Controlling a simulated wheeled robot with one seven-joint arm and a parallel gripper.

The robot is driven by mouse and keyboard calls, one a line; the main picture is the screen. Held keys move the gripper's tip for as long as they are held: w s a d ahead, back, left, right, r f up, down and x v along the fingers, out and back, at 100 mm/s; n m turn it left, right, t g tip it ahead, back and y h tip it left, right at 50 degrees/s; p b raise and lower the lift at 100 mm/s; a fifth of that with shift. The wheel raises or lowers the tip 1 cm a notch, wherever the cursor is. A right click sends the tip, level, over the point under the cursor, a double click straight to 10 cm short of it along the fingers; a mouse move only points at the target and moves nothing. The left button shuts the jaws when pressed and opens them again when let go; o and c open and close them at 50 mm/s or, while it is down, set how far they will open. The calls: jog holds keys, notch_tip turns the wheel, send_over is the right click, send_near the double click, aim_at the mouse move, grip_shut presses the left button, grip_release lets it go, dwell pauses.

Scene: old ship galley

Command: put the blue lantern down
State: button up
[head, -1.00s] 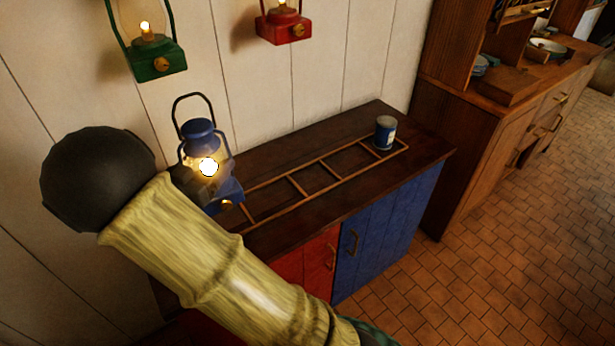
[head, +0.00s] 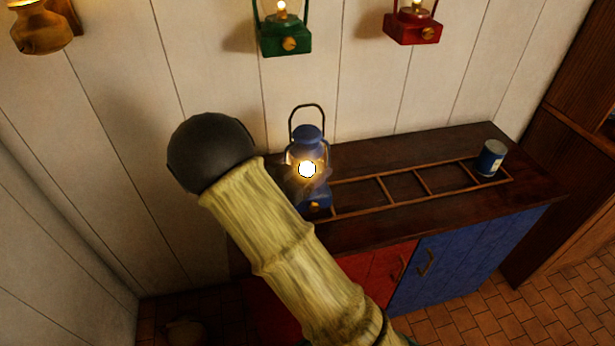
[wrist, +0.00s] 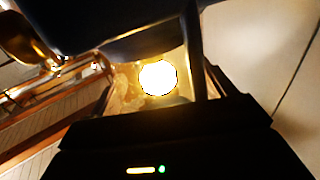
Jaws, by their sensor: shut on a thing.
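The blue lantern (head: 307,140) is lit and upright, with its handle raised, at the left end of the dark cabinet top. Its blue base overlaps the left end of a low wooden divided rack (head: 423,181) in the head view. I cannot tell whether the base touches the surface or hangs just above it. My gripper (wrist: 160,97) is shut on the lantern, whose bright flame and glass fill the middle of the wrist view. In the head view my arm hides the gripper and part of the cabinet's left end.
A blue can (head: 491,160) stands at the rack's right end; the rack compartments between look empty. Green (head: 285,36), red (head: 413,27) and yellowish (head: 40,30) lanterns hang on the white plank wall behind. The cabinet has red (head: 378,273) and blue (head: 465,257) doors.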

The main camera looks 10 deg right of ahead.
jog(key=shift+f, duration=1.8)
jog(key=shift+f, duration=0.1)
jog(key=o, duration=1.6)
jog(key=shift+f, duration=0.1)
jog(key=shift+c, duration=0.2)
jog(key=shift+r, duration=0.2)
jog(key=b+v, duration=0.1)
jog(key=v, duration=1.1)
